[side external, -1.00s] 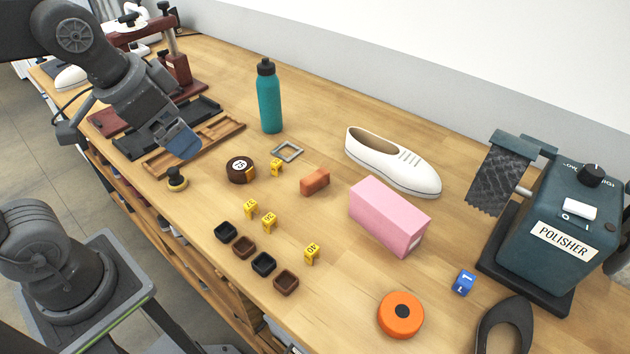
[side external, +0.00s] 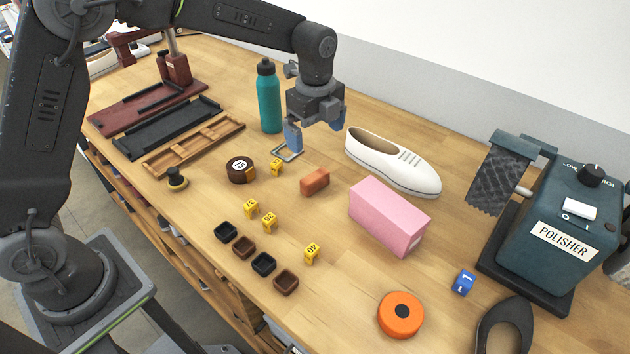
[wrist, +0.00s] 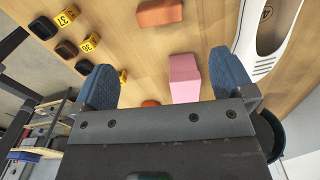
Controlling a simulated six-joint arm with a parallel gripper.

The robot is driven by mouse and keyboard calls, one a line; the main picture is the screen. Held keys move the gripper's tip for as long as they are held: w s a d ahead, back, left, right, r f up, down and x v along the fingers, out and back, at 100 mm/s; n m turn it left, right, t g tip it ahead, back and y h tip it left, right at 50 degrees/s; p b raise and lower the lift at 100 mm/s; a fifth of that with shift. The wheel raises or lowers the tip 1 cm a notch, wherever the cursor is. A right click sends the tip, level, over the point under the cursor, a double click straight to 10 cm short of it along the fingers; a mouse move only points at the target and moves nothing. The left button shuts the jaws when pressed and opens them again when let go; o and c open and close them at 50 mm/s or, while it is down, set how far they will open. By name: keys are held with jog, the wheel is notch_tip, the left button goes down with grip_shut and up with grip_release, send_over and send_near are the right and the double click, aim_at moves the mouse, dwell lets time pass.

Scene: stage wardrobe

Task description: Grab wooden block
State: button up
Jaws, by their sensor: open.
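The wooden block (side external: 315,181), a small reddish-brown block, lies on the bench between the pink box and the tape roll. In the wrist view the block (wrist: 160,12) shows near the top edge, ahead of the fingers. My gripper (side external: 316,130) is open and empty, pointing down. It hangs above the bench beside the white shoe and teal bottle, farther back than the block and apart from it. In the wrist view its two blue fingers (wrist: 164,80) are spread wide, with nothing between them.
A pink box (side external: 389,217), a white shoe (side external: 394,165), a teal bottle (side external: 269,98) and a grey square frame (side external: 286,153) surround the block. Yellow numbered markers (side external: 251,208) and small dark trays (side external: 263,263) lie in front. Bare wood shows around the block.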

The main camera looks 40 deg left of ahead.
aim_at(315, 176)
notch_tip(315, 176, down, 13)
jog(key=shift+f, duration=0.1)
dwell(0.5)
jog(key=shift+c, duration=0.2)
jog(key=c, duration=0.9)
